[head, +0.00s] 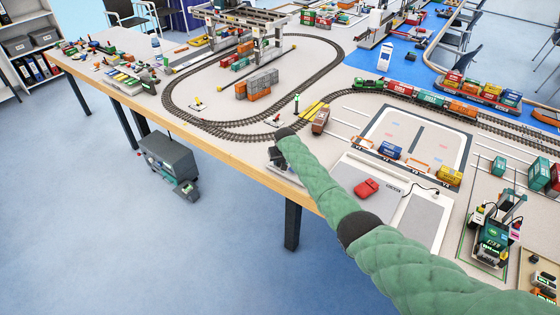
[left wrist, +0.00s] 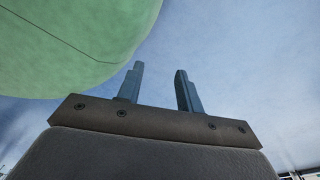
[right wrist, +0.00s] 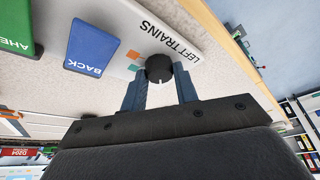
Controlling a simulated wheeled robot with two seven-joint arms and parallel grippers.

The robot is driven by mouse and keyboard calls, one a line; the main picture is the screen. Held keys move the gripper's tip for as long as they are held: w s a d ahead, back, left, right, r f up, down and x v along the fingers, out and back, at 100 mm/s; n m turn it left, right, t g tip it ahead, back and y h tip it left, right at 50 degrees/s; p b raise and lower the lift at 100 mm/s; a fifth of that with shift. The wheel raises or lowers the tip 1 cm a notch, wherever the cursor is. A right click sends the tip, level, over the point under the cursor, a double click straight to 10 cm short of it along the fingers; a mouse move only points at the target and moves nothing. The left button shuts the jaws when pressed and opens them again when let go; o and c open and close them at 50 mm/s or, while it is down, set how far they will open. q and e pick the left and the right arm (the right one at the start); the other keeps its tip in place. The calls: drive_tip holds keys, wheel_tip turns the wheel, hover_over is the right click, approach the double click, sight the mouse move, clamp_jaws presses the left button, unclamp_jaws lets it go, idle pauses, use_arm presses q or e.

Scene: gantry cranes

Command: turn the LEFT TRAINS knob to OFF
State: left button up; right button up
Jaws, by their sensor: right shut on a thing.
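The LEFT TRAINS knob (right wrist: 160,67) is a round black knob on a pale panel (right wrist: 112,22), beside the printed words LEFT TRAINS. An orange and a green mark sit next to it; a small pale line shows at its edge. My right gripper (right wrist: 161,80) has its two fingers on either side of the knob and is shut on it. In the head view my right gripper (head: 278,157) is at the table's front edge, and the knob is hidden there. My left gripper (left wrist: 160,70) is empty, its fingers apart, over blue floor.
A blue BACK plate (right wrist: 91,46) and a green AHEAD plate (right wrist: 25,30) lie on the panel near the knob. A red object (head: 367,188) lies right of my right gripper. An oval train track (head: 215,125) lies behind.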

drive_tip(key=shift+n+b, duration=0.3)
drive_tip(key=shift+n, duration=0.2)
drive_tip(key=n+y+b, duration=0.1)
drive_tip(key=n+b, duration=0.1)
drive_tip(key=n+g+y+b, duration=0.1)
drive_tip(key=n+b, duration=0.1)
drive_tip(key=n, duration=0.1)
drive_tip(key=shift+w+d+f, duration=0.1)
drive_tip(key=shift+d, duration=0.05)
drive_tip(key=shift+n+b, duration=0.4)
drive_tip(key=shift+n, duration=0.3)
use_arm(q)
drive_tip(key=w+d+r, duration=0.2)
drive_tip(key=w, duration=0.4)
drive_tip(key=w+d+r, duration=0.1)
drive_tip(key=w+r, duration=0.1)
drive_tip(key=w, duration=0.3)
drive_tip(key=shift+w+d+r+b, duration=0.3)
drive_tip(key=shift+w+d, duration=0.1)
use_arm(e)
drive_tip(key=shift+r+y, duration=0.2)
drive_tip(key=shift+y, duration=0.1)
drive_tip(key=o, duration=1)
drive_tip(key=shift+c, duration=0.2)
